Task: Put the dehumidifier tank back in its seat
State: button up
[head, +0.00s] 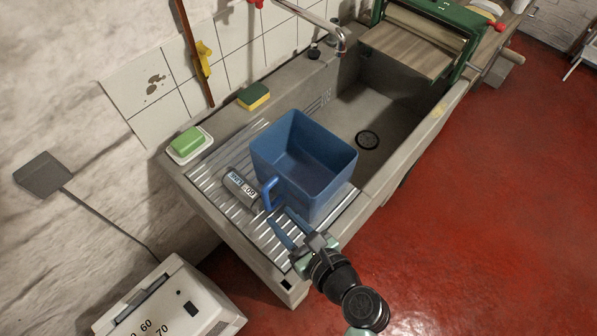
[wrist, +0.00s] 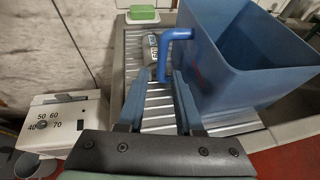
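The blue open-topped tank (head: 318,185) stands upright and looks empty on the ribbed drainboard of the sink. Its blue handle (head: 269,194) sticks out toward the left; in the wrist view the handle (wrist: 176,34) lies just beyond my fingertips. My gripper (head: 281,217) is open and empty, its two blue fingers apart, close to the handle on the near side. A white appliance with a numbered dial (head: 195,283), likely the dehumidifier, stands at lower left; it also shows in the wrist view (wrist: 85,112). A tank seat cannot be made out.
A grey labelled cylinder (head: 240,188) lies on the drainboard (head: 207,172) beside the handle. Green soap (head: 186,140) and a sponge (head: 253,96) sit on the back ledge. A tap (head: 340,40) overhangs the basin. A dustpan (head: 44,175) leans on the wall. Red floor is clear at right.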

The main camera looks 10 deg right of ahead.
jog(key=x, duration=1.1)
jog(key=shift+w+d+r, duration=0.1)
jog(key=shift+w+r, duration=0.05)
jog(key=shift+w, duration=0.05)
grip_shut()
dwell(1.1)
